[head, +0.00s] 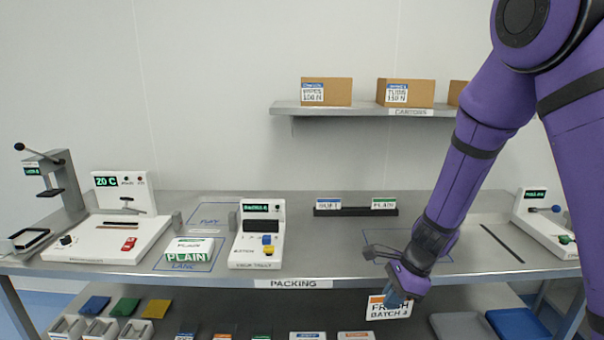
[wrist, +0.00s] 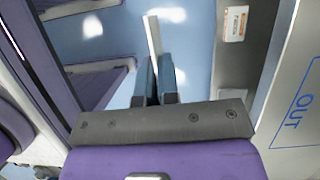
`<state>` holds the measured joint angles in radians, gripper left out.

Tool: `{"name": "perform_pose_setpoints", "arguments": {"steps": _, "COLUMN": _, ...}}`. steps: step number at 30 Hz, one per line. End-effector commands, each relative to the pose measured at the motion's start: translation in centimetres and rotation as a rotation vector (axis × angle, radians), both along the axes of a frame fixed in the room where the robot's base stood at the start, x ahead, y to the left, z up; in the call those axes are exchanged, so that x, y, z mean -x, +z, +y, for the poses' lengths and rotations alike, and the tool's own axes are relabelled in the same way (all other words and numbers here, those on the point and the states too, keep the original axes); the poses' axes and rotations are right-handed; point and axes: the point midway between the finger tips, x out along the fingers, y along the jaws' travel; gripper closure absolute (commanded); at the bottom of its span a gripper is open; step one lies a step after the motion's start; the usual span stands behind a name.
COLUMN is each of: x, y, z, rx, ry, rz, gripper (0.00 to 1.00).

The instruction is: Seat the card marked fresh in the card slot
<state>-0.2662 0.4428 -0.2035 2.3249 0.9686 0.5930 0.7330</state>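My gripper (head: 398,292) is shut on a white card with an orange band, marked FRESH BATCH (head: 388,307). The card hangs in front of the bench's front edge, below the top. In the wrist view the fingers (wrist: 156,82) are closed on the card, seen edge-on as a thin pale strip (wrist: 152,35). A black card rack (head: 350,212) at the back of the bench holds a blue-topped card (head: 328,203) and a green-topped PLAIN card (head: 384,203). Which opening is the card slot cannot be told surely; a white unit with a display (head: 257,240) stands mid-bench.
A white machine (head: 112,240) and lever press (head: 55,185) stand at left, with a PLAIN packet (head: 188,252) beside them. Another unit (head: 545,225) stands at right. Cartons (head: 326,92) sit on a wall shelf (head: 360,109). Bench top is free before the rack. Trays (head: 515,324) lie below.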

Motion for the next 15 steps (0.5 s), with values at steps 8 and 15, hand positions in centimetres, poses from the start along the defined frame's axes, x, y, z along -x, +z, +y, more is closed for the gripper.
{"name": "perform_pose_setpoints", "arguments": {"steps": 8, "x": -1.6, "y": -1.3, "z": -0.8, "rx": 0.002, "ry": 0.182, "rz": 0.003, "gripper": 1.00}}
{"name": "perform_pose_setpoints", "arguments": {"steps": 15, "x": -3.5, "y": -3.0, "z": -2.1, "rx": 0.002, "ry": 0.430, "rz": 0.003, "gripper": 1.00}}
